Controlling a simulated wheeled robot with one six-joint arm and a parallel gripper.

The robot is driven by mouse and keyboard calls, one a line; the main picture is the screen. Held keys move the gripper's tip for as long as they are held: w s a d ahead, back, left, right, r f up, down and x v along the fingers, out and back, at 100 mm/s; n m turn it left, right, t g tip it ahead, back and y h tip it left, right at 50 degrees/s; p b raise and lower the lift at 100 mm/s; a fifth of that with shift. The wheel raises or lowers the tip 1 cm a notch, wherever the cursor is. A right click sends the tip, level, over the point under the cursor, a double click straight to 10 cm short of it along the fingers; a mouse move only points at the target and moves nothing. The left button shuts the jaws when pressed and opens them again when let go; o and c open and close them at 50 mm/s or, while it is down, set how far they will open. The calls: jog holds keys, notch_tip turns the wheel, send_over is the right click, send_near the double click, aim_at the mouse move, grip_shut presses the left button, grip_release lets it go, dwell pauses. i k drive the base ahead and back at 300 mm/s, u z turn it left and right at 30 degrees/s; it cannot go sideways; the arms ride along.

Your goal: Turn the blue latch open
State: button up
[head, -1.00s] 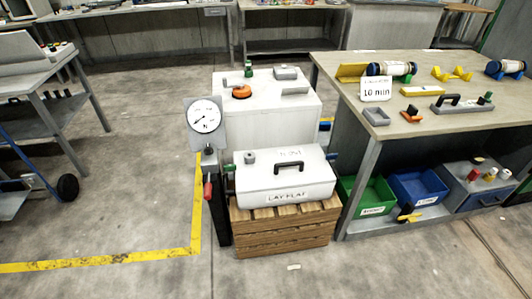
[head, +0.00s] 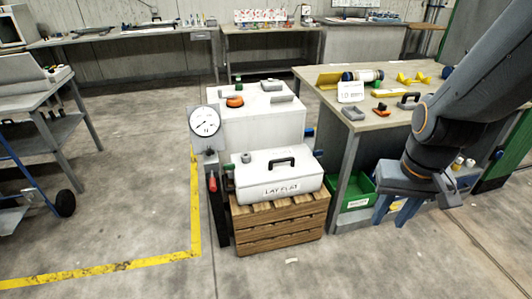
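A white lidded box (head: 278,187) marked "LAY FLAT", with a black handle on top, sits on a wooden crate (head: 280,238). A small blue part (head: 318,153) sticks out at its right end; its exact shape is too small to tell. Another blue part (head: 308,132) shows at the right side of the larger white cabinet (head: 262,120) behind. A green part (head: 229,167) sits at the box's left end. My gripper (head: 394,219) hangs at the right, fingers pointing down, open and empty. It is well to the right of both blue parts, in front of the workbench.
A workbench (head: 385,117) with tools and a sign stands at the right, a green bin (head: 355,191) under it. A round gauge (head: 205,121) on a post with a red-handled part (head: 212,184) stands left of the box. The floor in front is clear.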

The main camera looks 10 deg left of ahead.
aim_at(318, 152)
jog(key=u, duration=0.2)
jog(key=i, duration=1.65)
